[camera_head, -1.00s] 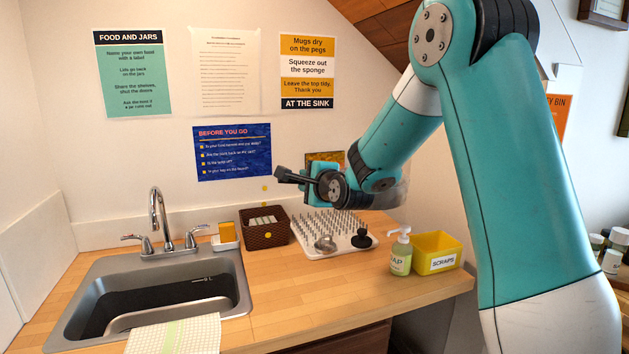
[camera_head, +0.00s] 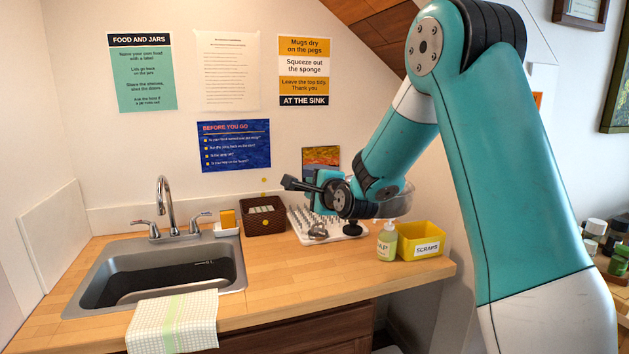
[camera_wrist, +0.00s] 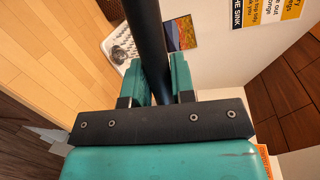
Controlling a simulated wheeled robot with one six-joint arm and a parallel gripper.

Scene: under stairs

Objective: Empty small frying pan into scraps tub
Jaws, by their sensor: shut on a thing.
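My gripper (camera_head: 326,187) is shut on a dark bar-like handle, whose end (camera_head: 297,184) sticks out to the left. In the wrist view the dark handle (camera_wrist: 146,40) runs between the fingers of my gripper (camera_wrist: 158,88) toward the top. A greyish rounded shape (camera_head: 398,204), apparently the frying pan's body, shows partly behind my forearm, above the soap bottle. Its inside and any contents are hidden. The yellow scraps tub (camera_head: 424,236), labelled SCRAPS, stands upright on the counter, to the right of and below my gripper. I cannot see into its bottom.
A soap bottle (camera_head: 387,241) stands touching or close to the tub's left side. A white peg rack (camera_head: 343,236) with a metal item lies below my gripper. A brown basket (camera_head: 265,219) and the sink (camera_head: 165,272) are further left.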

